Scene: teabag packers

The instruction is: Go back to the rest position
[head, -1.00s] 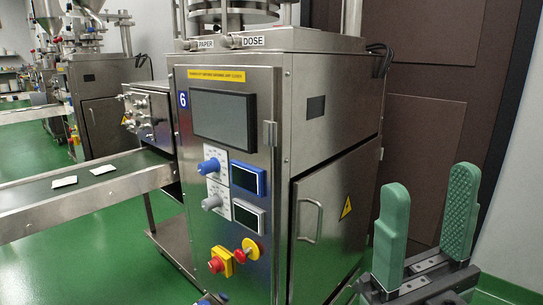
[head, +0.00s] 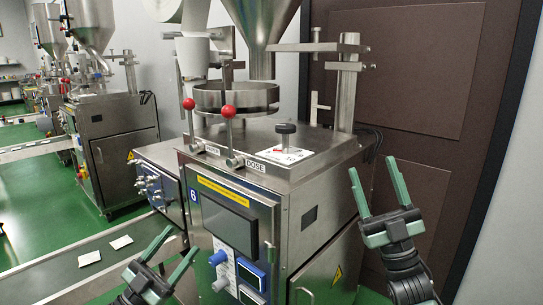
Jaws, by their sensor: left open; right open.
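My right gripper (head: 377,188) is open and empty, with green fingers pointing up, in front of the right side of the packing machine and the brown door. My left gripper (head: 172,252) is open and empty at the bottom left, between the conveyor and the machine's front. The steel packing machine (head: 318,200), marked 6, stands in the middle. Neither gripper visibly holds anything. My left gripper's lower part is cut by the bottom edge.
A conveyor (head: 60,275) at lower left carries two white teabags (head: 121,242). Two red-knobbed levers (head: 227,111) stand up at the machine's top front edge. A brown door (head: 400,75) is behind. More machines (head: 115,140) stand at back left.

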